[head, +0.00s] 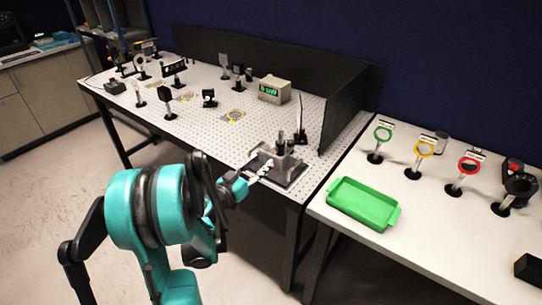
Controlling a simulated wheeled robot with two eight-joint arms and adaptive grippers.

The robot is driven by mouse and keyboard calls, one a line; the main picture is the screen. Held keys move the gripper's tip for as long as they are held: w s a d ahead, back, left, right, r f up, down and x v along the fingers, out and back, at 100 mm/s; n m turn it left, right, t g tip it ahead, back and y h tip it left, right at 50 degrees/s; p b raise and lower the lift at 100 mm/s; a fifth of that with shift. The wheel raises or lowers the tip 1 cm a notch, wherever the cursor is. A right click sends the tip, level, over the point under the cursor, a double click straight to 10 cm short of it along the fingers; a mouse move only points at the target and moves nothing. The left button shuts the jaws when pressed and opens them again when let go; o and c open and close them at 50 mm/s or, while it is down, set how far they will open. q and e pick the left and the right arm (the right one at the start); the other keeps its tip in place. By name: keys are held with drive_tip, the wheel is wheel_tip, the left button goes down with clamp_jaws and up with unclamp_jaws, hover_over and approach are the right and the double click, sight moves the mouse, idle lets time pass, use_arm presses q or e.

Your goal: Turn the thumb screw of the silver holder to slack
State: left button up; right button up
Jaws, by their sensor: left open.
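A silver-grey holder (281,160) stands on a dark base plate at the front right corner of the perforated optical table (205,105). A post rises from its top. My left gripper (262,170) reaches in from the left and its fingertips are at the near left side of the holder. The fingers are open. I cannot tell whether they touch the holder. The thumb screw is too small to make out and may be hidden by the fingers. My right gripper does not show.
Another post mount (300,125) stands just behind the holder, near the black side panel (345,105). A display box (273,89) and several optics stand farther back. The right table holds a green tray (362,203) and green, yellow and red ring mounts.

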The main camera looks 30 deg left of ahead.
sight(274, 152)
use_arm(q)
drive_tip(key=w, duration=0.4)
drive_tip(key=w+b, duration=0.1)
drive_tip(key=w, duration=0.1)
drive_tip(key=shift+d, duration=0.3)
clamp_jaws()
